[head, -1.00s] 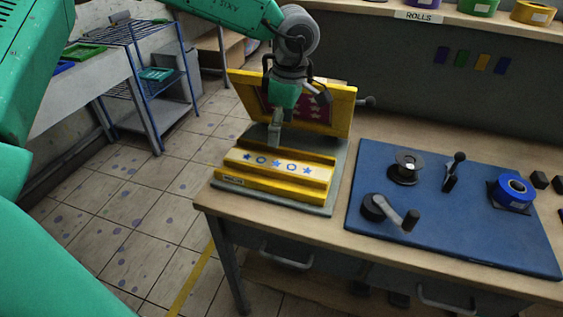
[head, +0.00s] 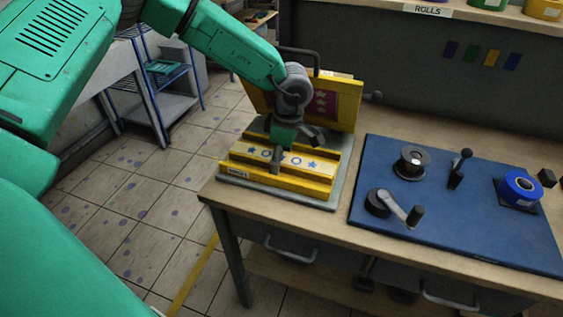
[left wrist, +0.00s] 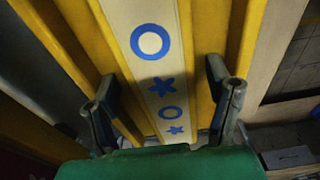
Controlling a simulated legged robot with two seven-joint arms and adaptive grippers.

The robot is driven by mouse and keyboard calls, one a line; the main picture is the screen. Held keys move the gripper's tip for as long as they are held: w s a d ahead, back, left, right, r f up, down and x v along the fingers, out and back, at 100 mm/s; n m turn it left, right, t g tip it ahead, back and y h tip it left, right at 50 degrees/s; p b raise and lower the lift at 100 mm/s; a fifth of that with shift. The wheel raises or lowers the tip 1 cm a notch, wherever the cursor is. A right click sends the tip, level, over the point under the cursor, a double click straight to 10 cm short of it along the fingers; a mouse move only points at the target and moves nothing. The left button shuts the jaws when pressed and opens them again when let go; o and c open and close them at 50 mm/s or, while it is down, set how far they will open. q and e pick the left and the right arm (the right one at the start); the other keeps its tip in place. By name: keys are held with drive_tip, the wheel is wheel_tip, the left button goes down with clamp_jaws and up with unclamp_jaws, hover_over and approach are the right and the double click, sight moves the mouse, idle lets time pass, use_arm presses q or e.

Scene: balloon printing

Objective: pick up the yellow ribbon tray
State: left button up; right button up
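The yellow ribbon tray (head: 318,187) sits on a grey base plate (head: 338,200) at the left end of the workbench. A cream strip with blue stars and circles runs along its middle; it also shows in the left wrist view (left wrist: 155,75). I cannot tell whether the fingertips touch the tray. My right gripper is not in view.
A yellow-framed lid (head: 347,103) with a dark red panel stands raised behind the tray. Wooden bench shows between plate and mat.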

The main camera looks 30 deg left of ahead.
use_arm(q)
drive_tip(key=shift+s, duration=0.15)
drive_tip(key=c, duration=1.5)
